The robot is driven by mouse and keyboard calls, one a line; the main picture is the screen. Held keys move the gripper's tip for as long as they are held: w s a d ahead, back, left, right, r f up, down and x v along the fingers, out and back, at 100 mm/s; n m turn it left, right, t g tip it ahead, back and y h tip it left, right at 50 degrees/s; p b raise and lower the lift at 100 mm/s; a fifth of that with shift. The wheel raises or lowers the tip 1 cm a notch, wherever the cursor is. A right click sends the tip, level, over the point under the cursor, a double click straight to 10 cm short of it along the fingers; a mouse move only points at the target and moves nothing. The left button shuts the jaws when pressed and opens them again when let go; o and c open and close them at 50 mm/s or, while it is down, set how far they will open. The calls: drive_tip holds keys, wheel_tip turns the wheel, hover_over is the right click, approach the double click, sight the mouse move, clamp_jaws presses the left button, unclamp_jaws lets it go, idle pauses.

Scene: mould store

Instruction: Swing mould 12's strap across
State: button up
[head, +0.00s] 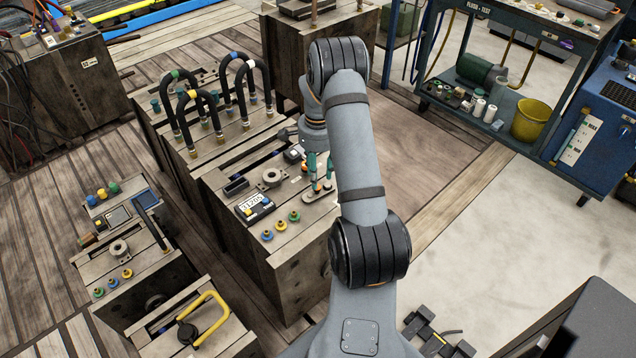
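A large steel mould block (290,262) stands in the middle of the head view, with a labelled counter, a round ring and coloured fittings on top. I cannot read the number 12 on any block. A small metal strap (319,194) lies on its top face near the right edge. My gripper (322,184) points down at this strap, its teal fingertips at or just above it. The fingers stand a little apart. Whether they touch or hold the strap is too small to tell. My arm hides part of the block's right side.
Blocks with black looped hoses (247,80) stand behind and left. Lower left are more blocks, one with a yellow handle (212,318). A blue-grey trolley (478,112) with a yellow bucket (529,121) stands upper right. The pale floor (500,235) at right is mostly clear.

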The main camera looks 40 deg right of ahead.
sight(318, 190)
drive_tip(key=f, duration=0.2)
drive_tip(key=shift+a+f, duration=0.2)
drive_tip(key=shift+f, duration=0.8)
drive_tip(key=shift+c, duration=0.3)
drive_tip(key=shift+d, duration=0.1)
clamp_jaws()
